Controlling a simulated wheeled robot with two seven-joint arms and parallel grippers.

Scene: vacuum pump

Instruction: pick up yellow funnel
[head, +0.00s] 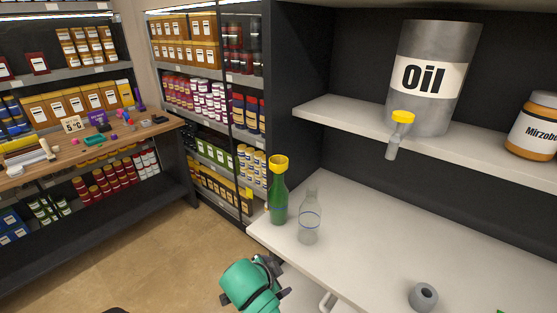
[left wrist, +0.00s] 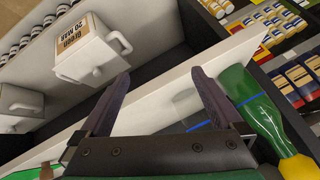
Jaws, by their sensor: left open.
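A yellow funnel-shaped cup (head: 278,162) sits on top of the upright green bottle (head: 278,200) at the counter's left edge. It also shows in the left wrist view (left wrist: 296,167), at the lower right. My left gripper (head: 275,268) is low in front of the counter, below the bottles. In the left wrist view my left gripper (left wrist: 160,77) is open, with nothing held between its fingers. The green bottle (left wrist: 250,97) lies to the right of them. My right gripper is not in view.
A clear bottle (head: 310,222) with a blue ring stands right of the green one. A grey ring-shaped part (head: 423,297) lies on the white counter (head: 370,230). An oil can (head: 430,85) and an orange jar (head: 535,128) stand on the shelf. The middle of the counter is clear.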

